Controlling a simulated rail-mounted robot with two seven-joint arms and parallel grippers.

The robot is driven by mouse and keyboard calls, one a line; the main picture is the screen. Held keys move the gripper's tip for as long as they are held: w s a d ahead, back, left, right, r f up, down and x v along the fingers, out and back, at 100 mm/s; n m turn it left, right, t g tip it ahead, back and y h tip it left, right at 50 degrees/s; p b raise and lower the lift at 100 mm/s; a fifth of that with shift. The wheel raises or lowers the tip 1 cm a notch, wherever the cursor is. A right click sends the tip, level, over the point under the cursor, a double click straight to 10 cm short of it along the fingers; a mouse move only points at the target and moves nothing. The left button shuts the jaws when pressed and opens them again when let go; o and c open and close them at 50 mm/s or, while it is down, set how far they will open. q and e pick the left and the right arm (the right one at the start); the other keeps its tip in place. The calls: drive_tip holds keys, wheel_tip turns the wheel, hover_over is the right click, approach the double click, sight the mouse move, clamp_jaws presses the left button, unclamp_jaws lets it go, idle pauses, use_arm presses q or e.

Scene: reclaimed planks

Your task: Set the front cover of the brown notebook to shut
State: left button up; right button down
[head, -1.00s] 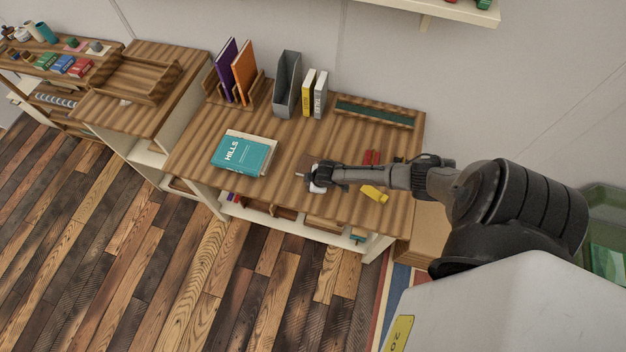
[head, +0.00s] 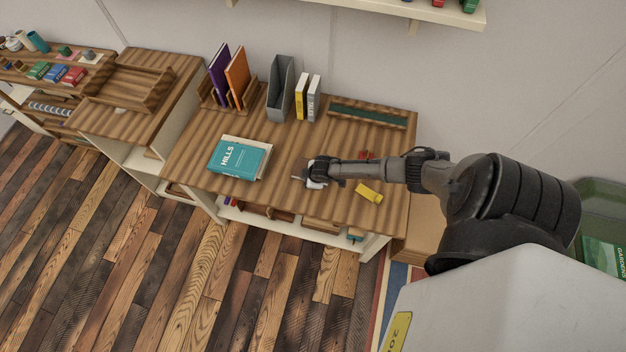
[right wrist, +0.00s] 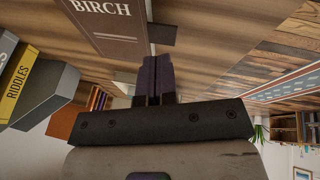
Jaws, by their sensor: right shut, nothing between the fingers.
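The brown notebook (right wrist: 108,25) shows in the right wrist view at the top, its dark brown cover lettered BIRCH, with a pale strip along its right edge. Part of it is cut off by the frame, and I cannot tell how far its cover is open. In the head view it is mostly hidden by my right gripper (head: 303,178), which is low over the desk's front middle. The same gripper shows in the right wrist view (right wrist: 158,62) with its fingers shut and empty, close to the notebook's edge; contact is unclear. My left gripper is out of view.
The wooden desk (head: 200,170) holds a teal HILLS book (head: 238,158) left of the gripper. A yellow object (head: 368,193) and a red one (head: 366,155) lie by my right arm. A grey file holder (head: 281,88) and upright books (head: 301,96) stand at the back.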

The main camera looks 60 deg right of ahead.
wheel_tip(320, 180, up, 2)
drive_tip(key=shift+r+p, duration=0.2)
drive_tip(key=shift+p, duration=0.45)
use_arm(q)
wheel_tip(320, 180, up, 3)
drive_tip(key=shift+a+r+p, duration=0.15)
drive_tip(key=shift+p, duration=0.25)
use_arm(e)
drive_tip(key=s+a+r, duration=0.4)
drive_tip(key=a+r, duration=0.1)
drive_tip(key=a, duration=0.1)
drive_tip(key=shift+s+a+r, duration=0.15)
drive_tip(key=shift+s+a, duration=0.1)
drive_tip(key=shift+s, duration=0.15)
